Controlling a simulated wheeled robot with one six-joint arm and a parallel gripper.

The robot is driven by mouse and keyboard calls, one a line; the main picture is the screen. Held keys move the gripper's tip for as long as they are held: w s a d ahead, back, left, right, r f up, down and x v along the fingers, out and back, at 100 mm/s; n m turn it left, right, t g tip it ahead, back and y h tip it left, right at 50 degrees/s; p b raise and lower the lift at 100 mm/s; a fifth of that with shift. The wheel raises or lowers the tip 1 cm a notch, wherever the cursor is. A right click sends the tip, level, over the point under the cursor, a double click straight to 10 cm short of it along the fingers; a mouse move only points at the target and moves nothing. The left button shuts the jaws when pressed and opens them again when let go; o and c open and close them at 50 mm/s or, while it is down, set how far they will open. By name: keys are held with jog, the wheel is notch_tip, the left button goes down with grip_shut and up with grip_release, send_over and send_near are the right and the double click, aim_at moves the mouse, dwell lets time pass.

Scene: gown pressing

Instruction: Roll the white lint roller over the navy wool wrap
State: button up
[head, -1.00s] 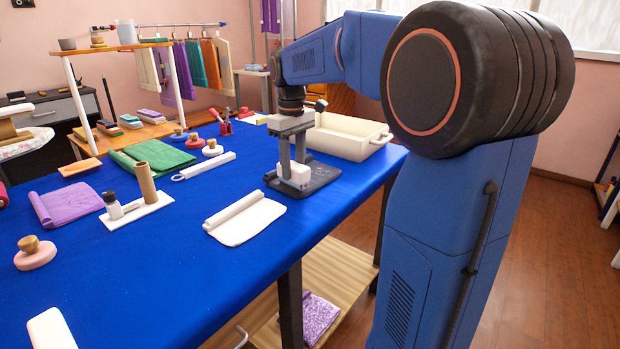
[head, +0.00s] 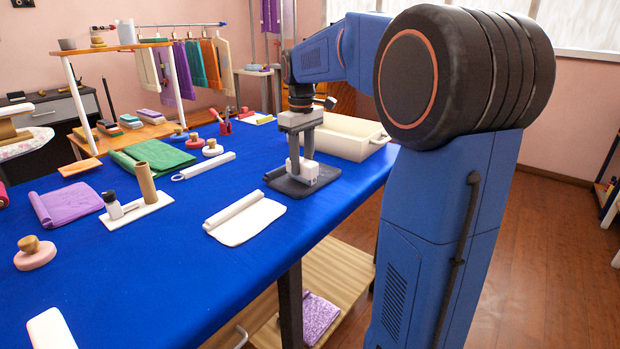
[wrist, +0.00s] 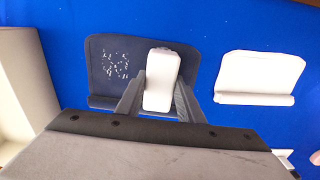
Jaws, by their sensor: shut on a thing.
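The navy wool wrap (head: 281,184) lies flat on the blue table, with a folded roll along one edge. In the wrist view the wrap (wrist: 100,88) shows a patch of white specks (wrist: 116,64) on its left part. My gripper (head: 302,160) is shut on the white lint roller (head: 308,172), a rounded white block. In the wrist view the roller (wrist: 162,80) sits between my fingers (wrist: 160,92), over the wrap's right part, to the right of the specks. It is on or just above the cloth; I cannot tell which. It hides the wrap beneath it.
A white folded cloth (head: 246,220) lies beside the wrap, nearer the camera. A cream bin (head: 345,136) stands behind it. A white ring-ended tool (head: 205,166), a green cloth (head: 158,155) and a stand with a brown tube (head: 147,184) lie left. The table's front middle is clear.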

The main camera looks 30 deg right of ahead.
jog(key=shift+w+d, duration=0.3)
jog(key=shift+d, duration=0.7)
jog(key=shift+w+d, duration=0.3)
jog(key=shift+d, duration=0.65)
jog(key=shift+d, duration=0.1)
jog(key=shift+w+d, duration=0.25)
jog(key=shift+d, duration=0.4)
jog(key=shift+w+d, duration=0.2)
jog(key=shift+d, duration=0.5)
jog(key=shift+w+d, duration=0.25)
jog(key=shift+d, duration=0.4)
jog(key=shift+d, duration=0.1)
jog(key=shift+w+d, duration=0.2)
jog(key=shift+d, duration=0.45)
jog(key=shift+w+d, duration=0.2)
jog(key=shift+d, duration=0.45)
jog(key=shift+r, duration=0.1)
jog(key=shift+r, duration=0.9)
